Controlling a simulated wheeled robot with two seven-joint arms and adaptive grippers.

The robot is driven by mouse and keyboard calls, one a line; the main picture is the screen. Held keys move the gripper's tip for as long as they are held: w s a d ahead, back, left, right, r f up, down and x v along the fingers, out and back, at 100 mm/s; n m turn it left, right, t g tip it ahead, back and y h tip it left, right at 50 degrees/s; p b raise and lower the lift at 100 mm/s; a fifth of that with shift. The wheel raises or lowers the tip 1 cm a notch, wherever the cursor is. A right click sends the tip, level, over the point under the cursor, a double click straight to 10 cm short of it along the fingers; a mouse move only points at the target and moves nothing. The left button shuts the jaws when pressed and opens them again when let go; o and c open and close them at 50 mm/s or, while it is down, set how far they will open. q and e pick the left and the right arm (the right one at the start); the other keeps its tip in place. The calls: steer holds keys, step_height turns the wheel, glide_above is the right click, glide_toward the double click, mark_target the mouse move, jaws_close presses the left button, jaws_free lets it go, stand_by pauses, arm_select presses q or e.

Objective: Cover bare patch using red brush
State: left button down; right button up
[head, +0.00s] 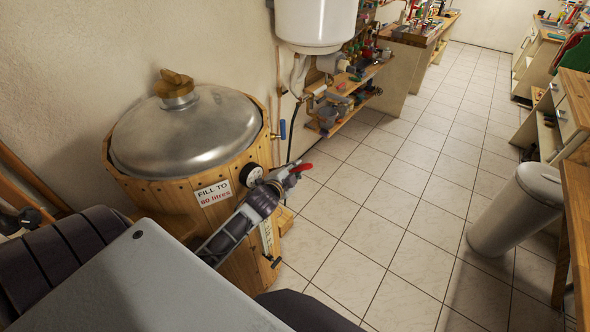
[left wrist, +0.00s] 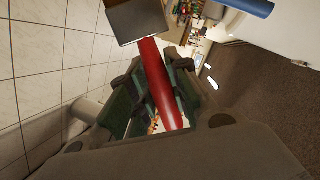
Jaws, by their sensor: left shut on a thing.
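My left gripper (head: 283,178) is in front of the right side of a wooden barrel. It is shut on the red brush (head: 301,167), whose red end sticks out past the fingers. In the left wrist view the red handle (left wrist: 160,80) lies between the fingers of the left gripper (left wrist: 158,85). A dark grey block (left wrist: 137,20) is at its far end; it looks like the brush head, but I cannot tell for sure. I cannot make out a bare patch in either view. My right gripper is not in view.
The wooden barrel (head: 165,198) has a metal lid (head: 185,130), a dial gauge (head: 251,174) and a blue-handled tap (head: 282,129). A white tank (head: 315,22) hangs above low shelves (head: 345,101). A grey bin (head: 515,210) stands at right. The tiled floor (head: 385,215) between is clear.

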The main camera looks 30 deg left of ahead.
arm_select(q)
steer(key=shift+s+d, duration=0.25)
steer(key=shift+s, duration=0.75)
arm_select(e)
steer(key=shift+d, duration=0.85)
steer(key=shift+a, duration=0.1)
arm_select(q)
steer(key=shift+w+a, duration=0.1)
steer(key=shift+w, duration=0.3)
steer(key=shift+w+a, duration=0.15)
steer(key=shift+w, duration=0.35)
steer(key=shift+w+a, duration=0.1)
steer(key=shift+w, duration=0.15)
